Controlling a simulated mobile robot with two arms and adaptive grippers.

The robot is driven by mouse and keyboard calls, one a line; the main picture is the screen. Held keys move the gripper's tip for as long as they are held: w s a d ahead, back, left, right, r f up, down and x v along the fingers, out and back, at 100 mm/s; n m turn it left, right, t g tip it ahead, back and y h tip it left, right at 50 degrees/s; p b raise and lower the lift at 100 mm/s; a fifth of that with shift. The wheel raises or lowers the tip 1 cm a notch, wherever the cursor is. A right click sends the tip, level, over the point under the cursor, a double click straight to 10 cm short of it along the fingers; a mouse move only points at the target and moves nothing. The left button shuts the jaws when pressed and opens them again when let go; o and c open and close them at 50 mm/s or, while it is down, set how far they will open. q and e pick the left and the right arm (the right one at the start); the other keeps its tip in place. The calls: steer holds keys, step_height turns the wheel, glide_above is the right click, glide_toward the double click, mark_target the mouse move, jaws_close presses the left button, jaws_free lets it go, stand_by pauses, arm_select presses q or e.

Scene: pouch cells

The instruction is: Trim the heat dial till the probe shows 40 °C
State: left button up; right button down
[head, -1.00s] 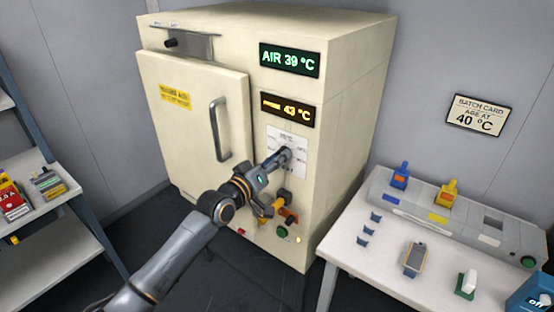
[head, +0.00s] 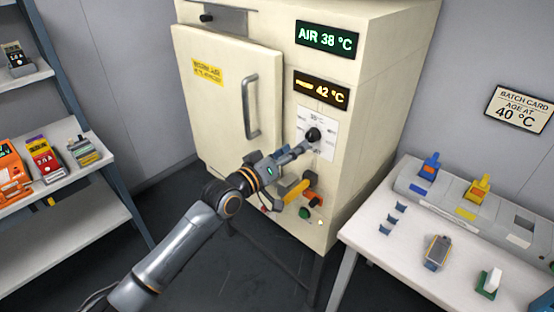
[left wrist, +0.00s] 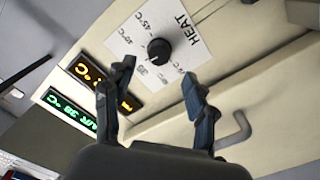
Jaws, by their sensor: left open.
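The black heat dial (head: 313,135) sits on a white scale plate on the cream oven's front. In the left wrist view the dial (left wrist: 159,51) shows with "HEAT" and temperature marks around it; its pointer is too small to read. The amber probe display (head: 321,90) reads 42 °C. The green air display (head: 327,39) above reads 38 °C. My left gripper (head: 298,151) is open just in front of the dial. In the left wrist view its fingers are spread, with the dial beyond the gap and apart from them. My right gripper is not in view.
A batch card (head: 519,108) on the wall reads "age at 40 °C". The oven door (head: 225,100) is closed, with an upright handle. Below the dial are a yellow handle (head: 297,191) and a green button (head: 304,213). A white table (head: 400,240) stands right, shelves left.

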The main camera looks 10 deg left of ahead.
arm_select(q)
steer(key=v, duration=0.6)
steer(key=shift+a+f, duration=0.1)
steer(key=s+a+f+g+y, duration=0.1)
steer(key=s+a+f+y, duration=0.15)
steer(key=f, duration=0.85)
steer(key=s+a+f+n+g+y, duration=0.15)
steer(key=a+f, duration=0.25)
steer(key=f, duration=0.8)
steer(key=s+a+f+g+y, duration=0.1)
steer(key=a+f+y, duration=0.25)
steer(key=f, duration=0.75)
steer(key=s+a+f+m+g+y, duration=0.1)
steer(key=s+a+f+g, duration=0.1)
steer(key=s+f, duration=0.65)
steer(key=s+a+f+m+g+y, duration=0.1)
steer(key=s+a+f+g, duration=0.15)
steer(key=s+f, duration=0.65)
steer(key=s+f+m+g, duration=0.1)
steer(key=s+f, duration=0.5)
steer(key=s, duration=0.9)
steer(key=s+a+f+m+g+y, duration=0.1)
steer(key=s+f+g, duration=0.3)
steer(key=s, duration=1.2)
step_height(320, 180, down, 3)
steer(key=shift+a+r+g, duration=0.1)
steer(key=shift+a+g, duration=0.15)
steer(key=shift+g, duration=0.05)
